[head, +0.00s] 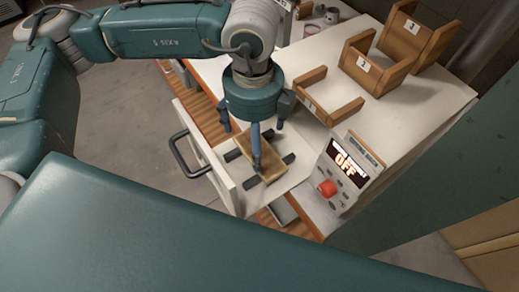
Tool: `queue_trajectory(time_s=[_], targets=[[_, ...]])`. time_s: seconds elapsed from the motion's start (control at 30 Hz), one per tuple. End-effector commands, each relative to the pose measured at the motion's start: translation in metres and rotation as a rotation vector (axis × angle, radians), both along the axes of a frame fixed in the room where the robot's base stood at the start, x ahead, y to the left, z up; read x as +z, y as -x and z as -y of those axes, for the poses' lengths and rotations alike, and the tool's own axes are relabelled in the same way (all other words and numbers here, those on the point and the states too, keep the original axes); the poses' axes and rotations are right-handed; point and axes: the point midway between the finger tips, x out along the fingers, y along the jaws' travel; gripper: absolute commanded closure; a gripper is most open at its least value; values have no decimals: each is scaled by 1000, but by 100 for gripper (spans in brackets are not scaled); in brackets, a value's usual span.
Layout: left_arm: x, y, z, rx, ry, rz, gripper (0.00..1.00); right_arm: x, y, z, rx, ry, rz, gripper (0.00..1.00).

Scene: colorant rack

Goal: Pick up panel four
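A light wooden panel (268,163) lies on dark supports in the pulled-out white drawer, near the middle of the head view. No number can be read on it, so I cannot tell whether it is panel four. My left gripper (256,138) points down over this panel. Its fingers are spread apart, and one bluish finger overlaps the panel in the picture; I cannot tell whether it touches. Nothing is seen held. My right gripper is not in view.
A labelled wooden rack (376,70) and a lower one (333,108) stand on the white counter (410,110). A control box (345,170) reading OFF, with a red button (327,187), stands right of the drawer. The drawer has a dark handle (184,160). Small containers (331,14) stand behind.

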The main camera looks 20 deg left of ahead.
Motion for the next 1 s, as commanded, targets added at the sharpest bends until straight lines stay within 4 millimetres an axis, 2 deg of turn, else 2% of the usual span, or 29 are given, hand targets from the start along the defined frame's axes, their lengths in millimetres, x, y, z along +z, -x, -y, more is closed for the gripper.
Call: queue_trajectory(time_s=[0.17, 0.3, 0.47, 0.73, 0.9, 1.0], targets=[[-12, 2, -1, 0, -1, -3, 6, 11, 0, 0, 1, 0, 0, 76], [-32, 6, -1, -1, -1, -5, 6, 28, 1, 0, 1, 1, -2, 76], [-53, 4, -1, 0, 0, -2, 6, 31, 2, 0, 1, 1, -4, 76], [-57, 4, -1, 0, 1, 1, 6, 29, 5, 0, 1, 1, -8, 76], [-57, 4, -1, 0, 1, 1, 40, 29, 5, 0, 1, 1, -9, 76], [-57, 4, -1, 0, 1, 1, 57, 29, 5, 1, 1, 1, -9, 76]])
